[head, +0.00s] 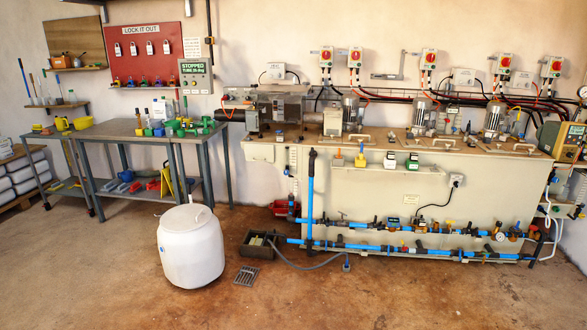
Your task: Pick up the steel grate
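The steel grate (247,276) is a small dark grey slotted plate. It lies flat on the brown floor, just right of the foot of a white drum and in front of a dark open box. Its whole outline shows and nothing covers it. Neither of my grippers shows in the head view.
The white lidded drum (191,246) stands left of the grate. The dark box (256,243), with a grey hose (300,263) running right from it, sits behind. Blue pipes (400,249) run low along the machine bench (400,200). The floor in front is clear.

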